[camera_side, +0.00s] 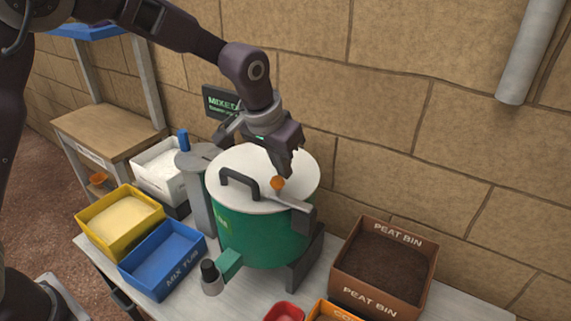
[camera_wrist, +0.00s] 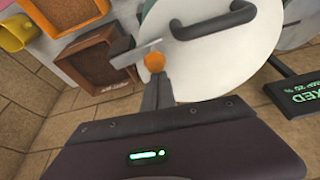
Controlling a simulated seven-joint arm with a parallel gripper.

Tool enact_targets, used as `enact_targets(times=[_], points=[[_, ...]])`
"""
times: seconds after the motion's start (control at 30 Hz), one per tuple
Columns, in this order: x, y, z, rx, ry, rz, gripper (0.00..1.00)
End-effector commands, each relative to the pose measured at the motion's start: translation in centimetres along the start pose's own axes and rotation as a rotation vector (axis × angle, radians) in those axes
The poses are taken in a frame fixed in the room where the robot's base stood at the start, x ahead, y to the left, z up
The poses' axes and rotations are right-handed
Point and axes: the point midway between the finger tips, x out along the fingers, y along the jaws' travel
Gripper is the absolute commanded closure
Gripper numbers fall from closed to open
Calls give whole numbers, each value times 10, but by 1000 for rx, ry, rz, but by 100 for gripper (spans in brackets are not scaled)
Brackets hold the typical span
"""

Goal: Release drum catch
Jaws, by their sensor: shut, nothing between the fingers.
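The green drum (camera_side: 255,238) stands on the table with its pale round lid (camera_side: 240,165) on top. The lid carries a dark arched handle (camera_side: 238,182), also in the wrist view (camera_wrist: 215,24). The catch is a grey bar (camera_side: 290,201) at the lid's front right edge, with an orange knob (camera_side: 278,183) by it. The wrist view shows the bar (camera_wrist: 135,54) and knob (camera_wrist: 154,62) just beyond my fingertips. My gripper (camera_side: 291,172) is shut and empty, pointing down over the lid beside the knob. I cannot tell whether it touches the knob.
A brown peat bin (camera_side: 385,262) stands right of the drum. A blue mix tub (camera_side: 163,258), yellow tub (camera_side: 120,218) and white tub (camera_side: 160,165) stand left. A dark display (camera_side: 222,103) is behind the drum, before the block wall (camera_side: 380,110). A red tub (camera_side: 284,312) is in front.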

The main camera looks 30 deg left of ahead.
Motion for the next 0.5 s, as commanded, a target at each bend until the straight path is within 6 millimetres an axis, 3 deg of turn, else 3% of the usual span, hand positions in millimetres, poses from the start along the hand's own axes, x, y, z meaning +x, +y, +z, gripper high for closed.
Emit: enact_targets(times=[0.5], points=[[-9, 3, 24, -351, 0, -131, 100]])
